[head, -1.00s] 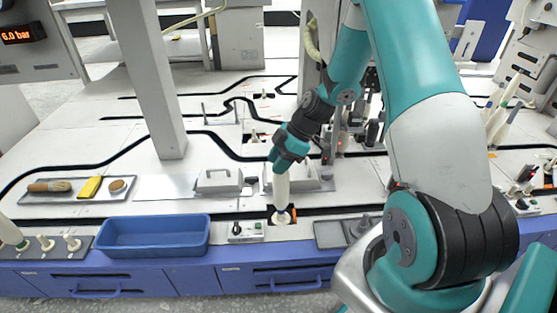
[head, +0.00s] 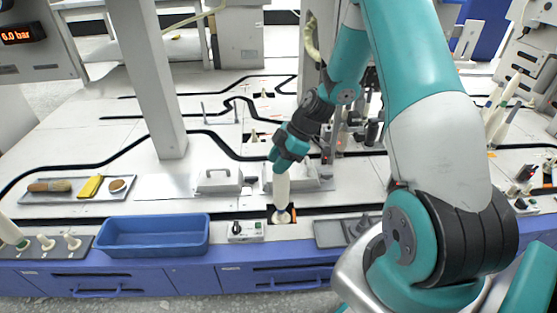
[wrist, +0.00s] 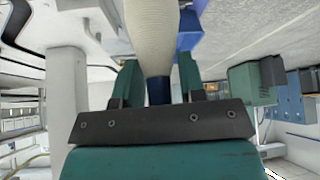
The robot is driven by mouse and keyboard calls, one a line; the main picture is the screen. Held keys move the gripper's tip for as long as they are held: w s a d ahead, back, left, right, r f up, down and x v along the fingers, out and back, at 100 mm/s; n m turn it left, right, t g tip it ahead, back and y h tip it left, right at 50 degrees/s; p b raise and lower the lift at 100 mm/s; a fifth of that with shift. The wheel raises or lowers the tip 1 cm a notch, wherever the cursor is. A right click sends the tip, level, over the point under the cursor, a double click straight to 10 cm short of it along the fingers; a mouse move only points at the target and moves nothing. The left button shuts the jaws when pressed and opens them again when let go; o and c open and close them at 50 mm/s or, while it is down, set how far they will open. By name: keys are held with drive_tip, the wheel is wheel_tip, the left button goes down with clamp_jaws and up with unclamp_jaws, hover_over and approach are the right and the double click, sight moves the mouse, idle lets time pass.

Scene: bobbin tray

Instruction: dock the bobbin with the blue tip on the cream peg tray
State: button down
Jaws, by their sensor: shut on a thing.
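My gripper (head: 284,165) is shut on the upper end of a cream bobbin (head: 282,190), which is upright. In the wrist view the bobbin (wrist: 154,35) lies between my fingers (wrist: 160,85), and its blue tip (wrist: 158,90) shows between them. The bobbin's lower end is at a pale round base (head: 282,217) in a dark slot; whether they touch I cannot tell. The cream peg tray (head: 28,254) is a dark tray with cream pegs (head: 73,241) at the lower left. A bobbin with a green band stands at its left end, cut by the picture edge.
A blue bin (head: 152,250) lies between the peg tray and my gripper. A small switch box (head: 240,232) is just left of the held bobbin. A grey tray (head: 328,234) with dark pegs is to the right. A grey column (head: 158,90) rises behind the bin.

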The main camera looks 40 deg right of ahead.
drive_tip(key=shift+f+b, duration=0.35)
drive_tip(key=shift+f, duration=0.05)
drive_tip(key=c, duration=1)
unclamp_jaws()
drive_tip(key=p+v, duration=0.7)
drive_tip(key=v, duration=0.4)
